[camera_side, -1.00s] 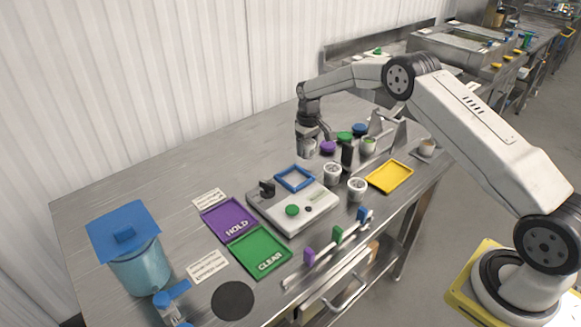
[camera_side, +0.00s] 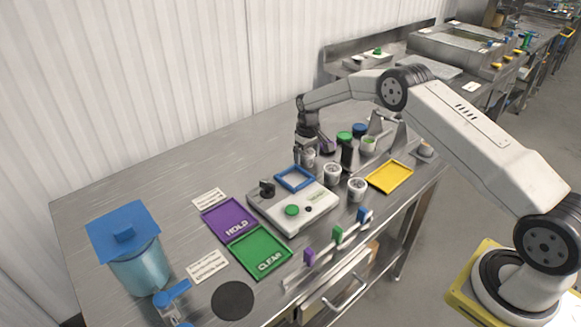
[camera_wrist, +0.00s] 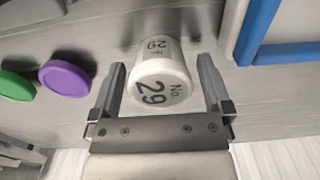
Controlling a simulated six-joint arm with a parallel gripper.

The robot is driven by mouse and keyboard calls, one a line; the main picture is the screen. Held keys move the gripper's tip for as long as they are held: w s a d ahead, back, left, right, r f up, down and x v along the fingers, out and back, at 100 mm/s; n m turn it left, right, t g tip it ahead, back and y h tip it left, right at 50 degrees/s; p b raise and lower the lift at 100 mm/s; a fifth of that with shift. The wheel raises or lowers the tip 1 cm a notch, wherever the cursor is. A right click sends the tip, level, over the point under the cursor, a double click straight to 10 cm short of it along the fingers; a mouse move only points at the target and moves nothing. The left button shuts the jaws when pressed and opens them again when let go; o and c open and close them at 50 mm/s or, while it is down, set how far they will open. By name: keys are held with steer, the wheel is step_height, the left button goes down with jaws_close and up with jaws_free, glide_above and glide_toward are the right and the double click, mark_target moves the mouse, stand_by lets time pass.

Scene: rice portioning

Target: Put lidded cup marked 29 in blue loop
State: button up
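The cup marked 29 (camera_wrist: 160,85) has a pale lid and "No. 29" printed on its lid and side. It stands on the steel table in the side view (camera_side: 309,158), partly hidden by my gripper (camera_side: 308,148). In the wrist view my gripper (camera_wrist: 162,95) is open, with one finger on each side of the cup and a visible gap at both sides.
Two more lidded cups (camera_side: 332,174) stand right of the device (camera_side: 318,213). A yellow tray (camera_side: 404,168), a purple HOLD tray (camera_side: 212,214) and a green CLEAR tray (camera_side: 240,241) lie on the table.

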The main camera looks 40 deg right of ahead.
mark_target(307, 153)
steer(key=shift+r, duration=0.15)
step_height(307, 153, up, 12)
stand_by(0.7)
steer(key=shift+a, duration=0.1)
stand_by(0.5)
steer(key=s+a+t, duration=0.1)
steer(key=s+a, duration=0.3)
steer(key=s, duration=0.6)
steer(key=s+a+r, duration=0.1)
steer(key=s+a, duration=0.3)
steer(key=s, duration=0.7)
steer(key=s+a+t, duration=0.1)
steer(key=s+a, duration=0.2)
steer(key=s, duration=0.7)
steer(key=shift+s+a+r+t, duration=0.15)
steer(key=shift+s+a+t, duration=0.15)
steer(key=shift+s+a, duration=0.1)
steer(key=shift+w, duration=0.1)
